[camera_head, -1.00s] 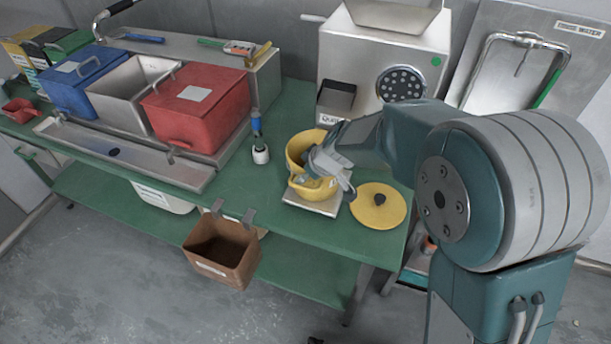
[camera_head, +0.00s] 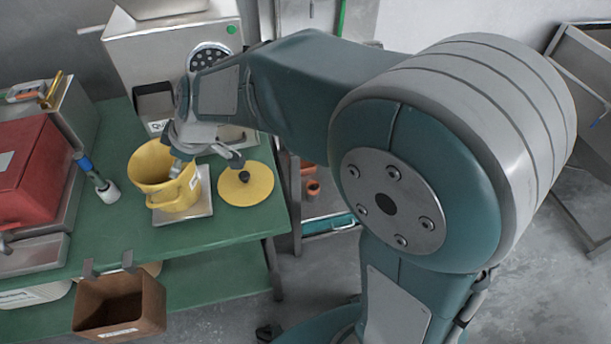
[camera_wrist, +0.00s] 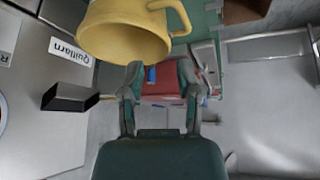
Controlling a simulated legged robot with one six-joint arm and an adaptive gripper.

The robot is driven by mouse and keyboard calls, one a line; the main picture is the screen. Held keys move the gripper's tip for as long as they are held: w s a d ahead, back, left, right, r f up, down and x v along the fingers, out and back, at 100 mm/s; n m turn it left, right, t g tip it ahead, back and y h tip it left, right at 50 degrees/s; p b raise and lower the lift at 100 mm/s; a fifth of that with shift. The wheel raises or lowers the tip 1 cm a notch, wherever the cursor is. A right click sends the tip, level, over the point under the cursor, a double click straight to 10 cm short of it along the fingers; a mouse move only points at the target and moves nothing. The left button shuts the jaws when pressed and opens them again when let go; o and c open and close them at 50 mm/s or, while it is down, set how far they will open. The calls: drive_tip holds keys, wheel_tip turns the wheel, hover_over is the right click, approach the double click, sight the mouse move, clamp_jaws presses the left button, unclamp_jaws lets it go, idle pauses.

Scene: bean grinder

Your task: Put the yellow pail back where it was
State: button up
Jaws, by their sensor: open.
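The yellow pail (camera_head: 166,190) stands on a small metal plate (camera_head: 205,200) on the green bench, its mouth up and leaning slightly in the head view. My gripper (camera_head: 209,165) is above and at the right side of the pail. It is open, with one finger over the pail's rim area and the other out to the right. In the wrist view the pail (camera_wrist: 125,30) with its handle hangs at the top of the picture, beyond my spread fingers (camera_wrist: 160,80). Nothing shows between the fingertips. The yellow lid (camera_head: 246,186) lies flat to the right of the plate.
The grinder (camera_head: 165,50) with a dark chute stands behind the pail. A blue-handled brush (camera_head: 95,178) and the red bin (camera_head: 30,165) are at left. A brown box (camera_head: 118,305) hangs from the bench's front edge.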

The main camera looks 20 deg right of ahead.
drive_tip(key=s+d+r+m+t+h, duration=0.1)
drive_tip(key=s+d+r+m+h, duration=0.1)
drive_tip(key=s+d+m, duration=0.4)
drive_tip(key=s+d+r+m+t+h, duration=0.1)
drive_tip(key=s+d+r+m+h, duration=0.2)
drive_tip(key=s+d, duration=1)
drive_tip(key=d+m, duration=0.3)
drive_tip(key=d, duration=0.2)
drive_tip(key=shift+r+m, duration=0.4)
